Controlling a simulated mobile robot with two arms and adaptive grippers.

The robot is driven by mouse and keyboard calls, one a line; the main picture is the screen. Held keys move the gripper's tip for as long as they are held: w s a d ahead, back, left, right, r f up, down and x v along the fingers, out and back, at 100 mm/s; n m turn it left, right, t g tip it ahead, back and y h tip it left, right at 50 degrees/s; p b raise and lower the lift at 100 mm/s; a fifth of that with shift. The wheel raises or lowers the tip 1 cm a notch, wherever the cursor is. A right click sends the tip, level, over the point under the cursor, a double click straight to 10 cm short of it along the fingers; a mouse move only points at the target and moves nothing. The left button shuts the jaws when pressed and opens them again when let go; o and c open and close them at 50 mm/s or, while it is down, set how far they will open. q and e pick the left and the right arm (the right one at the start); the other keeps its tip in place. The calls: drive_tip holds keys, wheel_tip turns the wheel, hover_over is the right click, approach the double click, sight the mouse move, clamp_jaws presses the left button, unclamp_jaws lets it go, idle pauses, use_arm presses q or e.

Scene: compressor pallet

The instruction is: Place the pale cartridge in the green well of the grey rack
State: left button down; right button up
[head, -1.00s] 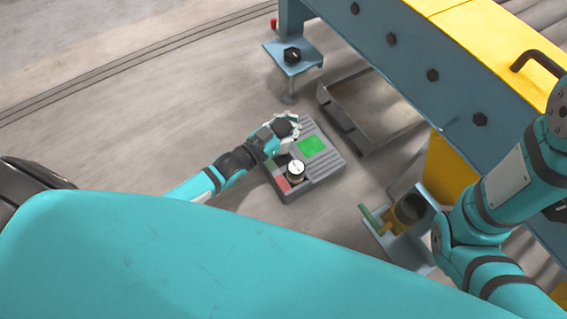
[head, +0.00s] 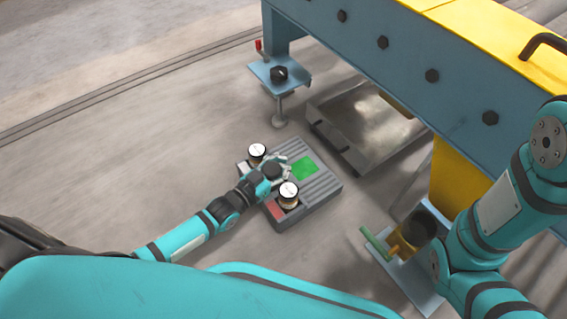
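The grey rack (head: 322,189) lies on the floor near the picture's middle. Its green well (head: 304,168) shows an empty green floor. Its red well (head: 275,210) is at the near-left end. Two white-topped cartridges are at the rack: a far one (head: 257,150) at its far-left corner and a near one (head: 288,190) upright beside the red patch. I cannot tell from their tops which is the pale one. My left gripper (head: 279,168) is over the rack's left part, between the two cartridges. Its fingers are too small to read.
A metal tray (head: 372,158) lies behind the rack, next to the blue frame (head: 400,60) with bolts. A small blue stand (head: 283,78) with a black knob is at the far left. A green-handled fixture (head: 378,243) is at the right. Floor left of the rack is clear.

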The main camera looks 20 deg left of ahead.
use_arm(q)
drive_tip(key=shift+f, duration=0.15)
drive_tip(key=c, duration=1.3)
unclamp_jaws()
drive_tip(key=shift+o, duration=0.2)
drive_tip(key=shift+r, duration=0.25)
drive_tip(key=p+v, duration=0.6)
drive_tip(key=v, duration=0.6)
